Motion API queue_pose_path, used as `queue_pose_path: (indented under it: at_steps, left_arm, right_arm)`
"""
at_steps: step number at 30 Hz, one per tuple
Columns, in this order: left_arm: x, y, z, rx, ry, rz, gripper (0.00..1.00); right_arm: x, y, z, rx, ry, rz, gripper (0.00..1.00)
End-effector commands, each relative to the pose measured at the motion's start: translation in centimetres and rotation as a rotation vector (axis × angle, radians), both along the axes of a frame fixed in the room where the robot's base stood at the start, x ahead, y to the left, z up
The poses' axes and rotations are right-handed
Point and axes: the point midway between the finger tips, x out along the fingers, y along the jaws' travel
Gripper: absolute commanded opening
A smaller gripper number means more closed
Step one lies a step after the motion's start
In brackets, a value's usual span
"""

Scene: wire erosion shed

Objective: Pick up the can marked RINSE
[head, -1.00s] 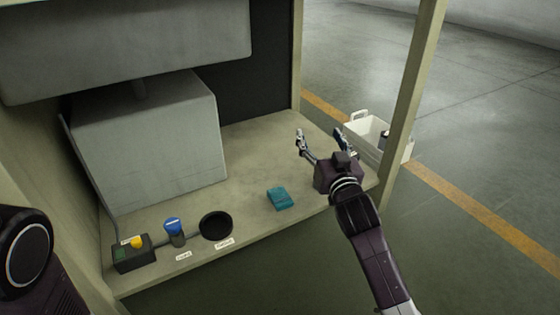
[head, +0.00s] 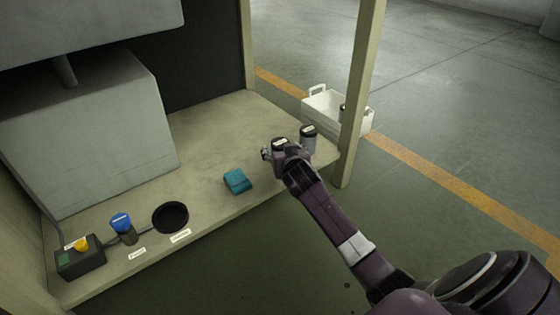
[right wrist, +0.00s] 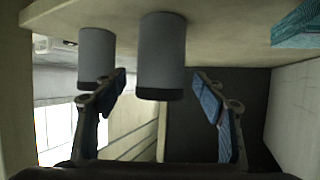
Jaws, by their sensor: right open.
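Two grey cans with dark lids stand side by side near the right end of the shelf. The left can (head: 280,142) is partly hidden by my right gripper (head: 285,153); the right can (head: 308,135) stands close beside it. Their lid labels are too small to read, so I cannot tell which says RINSE. In the right wrist view, which appears upside down, the nearer can (right wrist: 162,50) shows between my open, empty fingers, and the other can (right wrist: 97,50) is beyond the left finger. Contact is not visible. My left gripper is out of view.
A teal cloth-like item (head: 237,181), a black round dish (head: 170,217), a blue-topped container (head: 122,226) and a switch box (head: 80,262) lie along the shelf. A post (head: 359,90) stands right of the cans. A white crate (head: 325,105) is behind it.

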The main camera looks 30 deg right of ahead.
Motion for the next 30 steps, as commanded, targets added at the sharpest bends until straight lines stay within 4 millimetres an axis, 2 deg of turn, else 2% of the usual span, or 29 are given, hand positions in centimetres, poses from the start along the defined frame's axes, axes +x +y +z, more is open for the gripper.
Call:
queue_pose_path:
  at_steps: [1, 4, 15, 27, 30]
  left_arm:
    - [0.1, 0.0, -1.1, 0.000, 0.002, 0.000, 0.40]
    - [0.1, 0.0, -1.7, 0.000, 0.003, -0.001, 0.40]
    - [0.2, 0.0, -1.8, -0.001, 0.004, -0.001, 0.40]
    - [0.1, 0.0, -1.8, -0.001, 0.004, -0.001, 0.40]
    - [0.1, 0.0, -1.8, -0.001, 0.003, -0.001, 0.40]
  right_arm:
    - [0.6, -0.2, -0.7, -0.002, -0.001, 0.000, 0.64]
    - [1.3, -0.5, -0.9, -0.002, -0.001, 0.000, 0.64]
    - [1.7, -0.7, -0.8, 0.000, 0.000, 0.001, 0.63]
    - [1.7, -0.7, -0.8, 0.000, 0.000, 0.001, 0.19]
    - [1.7, -0.7, -0.7, -0.001, -0.003, 0.001, 0.11]
